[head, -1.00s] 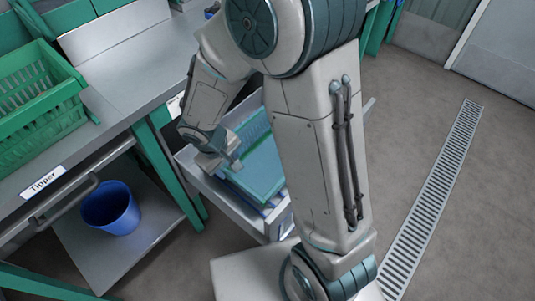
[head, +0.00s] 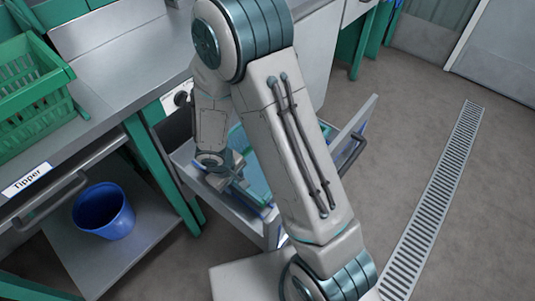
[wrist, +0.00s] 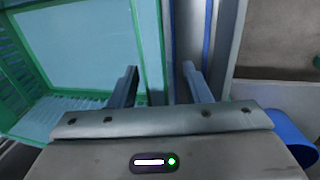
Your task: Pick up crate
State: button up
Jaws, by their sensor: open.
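A green crate with a pale blue-green inside (head: 257,180) sits in an open drawer, partly hidden behind my arm in the head view. In the wrist view its green rim (wrist: 151,60) and slatted wall show at the left. My gripper (head: 236,182) is over the crate's near left side, pointing down. In the wrist view my gripper (wrist: 160,80) is open, with one finger over the crate's inside and the other beyond its rim, near the drawer wall. Nothing is held. I cannot tell how far the fingertips reach below the rim.
The grey drawer (head: 357,118) has a dark handle on its front. Another green crate (head: 30,105) stands on the counter at the left, above a "Tipper" label (head: 27,180). A blue bucket (head: 103,212) is on the lower shelf. The floor right of the drawer is clear.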

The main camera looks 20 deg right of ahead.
jog(key=shift+x, duration=0.8)
grip_shut()
jog(key=shift+r, duration=0.2)
